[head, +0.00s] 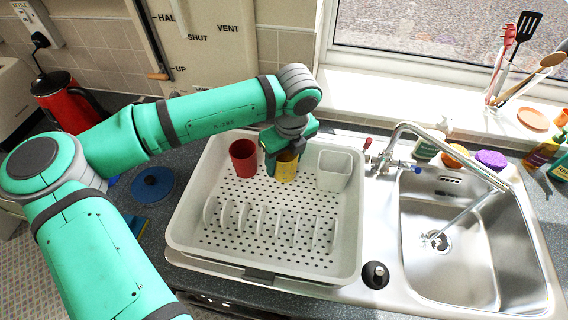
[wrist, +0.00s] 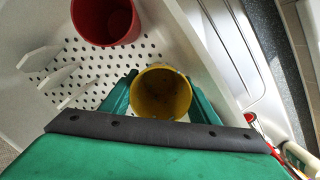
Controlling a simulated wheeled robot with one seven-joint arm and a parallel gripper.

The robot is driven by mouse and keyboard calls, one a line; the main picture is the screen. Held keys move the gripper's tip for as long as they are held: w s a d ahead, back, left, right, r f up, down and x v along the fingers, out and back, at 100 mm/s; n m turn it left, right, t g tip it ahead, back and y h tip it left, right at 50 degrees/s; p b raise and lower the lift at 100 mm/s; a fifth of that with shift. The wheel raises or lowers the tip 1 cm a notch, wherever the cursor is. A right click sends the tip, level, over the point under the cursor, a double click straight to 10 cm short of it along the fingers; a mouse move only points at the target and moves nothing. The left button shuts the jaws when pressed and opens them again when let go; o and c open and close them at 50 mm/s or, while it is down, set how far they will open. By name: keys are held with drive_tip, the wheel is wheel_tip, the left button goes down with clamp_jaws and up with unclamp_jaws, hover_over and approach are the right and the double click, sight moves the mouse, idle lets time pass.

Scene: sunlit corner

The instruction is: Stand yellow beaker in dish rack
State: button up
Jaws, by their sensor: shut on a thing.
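The yellow beaker (head: 286,166) is upright inside the white dish rack (head: 190,222), near its back wall, between a red beaker and a clear-white cup. My gripper (head: 288,150) comes down on it from above and is shut on it. In the wrist view the yellow beaker (wrist: 161,94) shows its open mouth between my two green fingers (wrist: 160,98). The perforated rack floor shows around it. I cannot tell whether its base touches the rack floor.
The red beaker (head: 243,158) stands left of the yellow one, and the white square cup (head: 334,170) stands to its right. White plate dividers (head: 270,222) fill the rack's front half. The tap (head: 400,135) and sink (head: 470,250) are at the right.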

drive_tip(key=shift+f, duration=0.85)
drive_tip(key=shift+f, duration=0.2)
drive_tip(key=o, duration=1.1)
drive_tip(key=shift+r, duration=0.1)
drive_tip(key=r, duration=0.4)
drive_tip(key=s+r, duration=0.1)
drive_tip(key=r, duration=0.3)
drive_tip(key=d+r, duration=0.1)
drive_tip(key=r, duration=0.3)
drive_tip(key=shift+s+r, duration=0.1)
drive_tip(key=shift+s, duration=0.15)
